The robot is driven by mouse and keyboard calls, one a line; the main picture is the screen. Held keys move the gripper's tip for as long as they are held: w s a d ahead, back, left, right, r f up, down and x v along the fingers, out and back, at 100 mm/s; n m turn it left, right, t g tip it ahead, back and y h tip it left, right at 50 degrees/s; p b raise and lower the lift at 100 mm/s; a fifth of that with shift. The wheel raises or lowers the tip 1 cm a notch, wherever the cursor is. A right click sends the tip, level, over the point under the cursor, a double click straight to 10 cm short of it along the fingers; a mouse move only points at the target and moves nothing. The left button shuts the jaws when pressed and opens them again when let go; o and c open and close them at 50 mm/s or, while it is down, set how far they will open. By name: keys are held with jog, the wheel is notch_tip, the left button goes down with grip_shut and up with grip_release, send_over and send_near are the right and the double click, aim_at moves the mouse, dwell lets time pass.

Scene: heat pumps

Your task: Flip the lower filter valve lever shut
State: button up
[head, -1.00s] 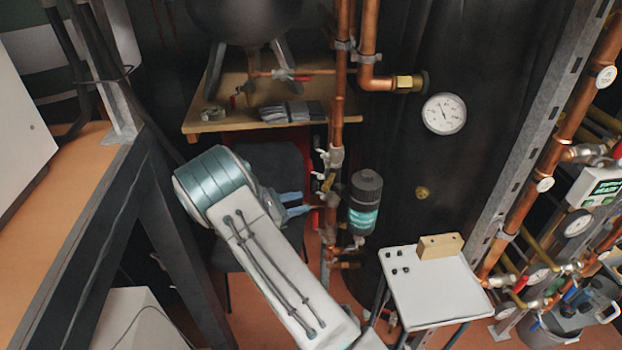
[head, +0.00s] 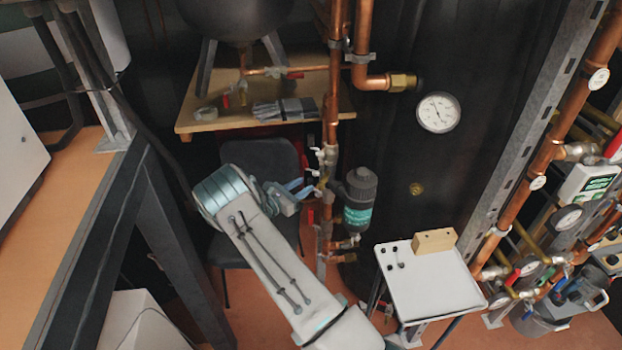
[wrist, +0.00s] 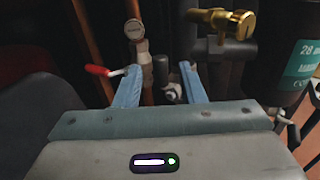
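The filter (head: 360,205) is a dark canister with a teal label, right of the copper pipe (head: 329,118); part of it shows at the right of the wrist view (wrist: 303,65). Small silver valve levers (head: 316,152) sit on the pipe beside and above it. A red-handled lever (wrist: 99,71) shows left of my fingers in the wrist view. I cannot tell which lever is the lower filter valve's. My gripper (head: 312,190) is just left of the pipe. Its blue fingers (wrist: 160,86) are apart, with pipework and a small dark fitting (wrist: 172,94) seen between or beyond them.
A brass fitting (wrist: 222,19) stands above the right finger. A dark chair (head: 262,165) is behind my arm. A white stand with a wooden block (head: 434,241) is right of the filter. The black tank (head: 450,60) rises behind. A workbench (head: 70,225) is at left.

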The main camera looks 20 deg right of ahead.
aim_at(309, 183)
jog(key=shift+p+x, duration=0.35)
jog(key=shift+x, duration=1.8)
grip_shut()
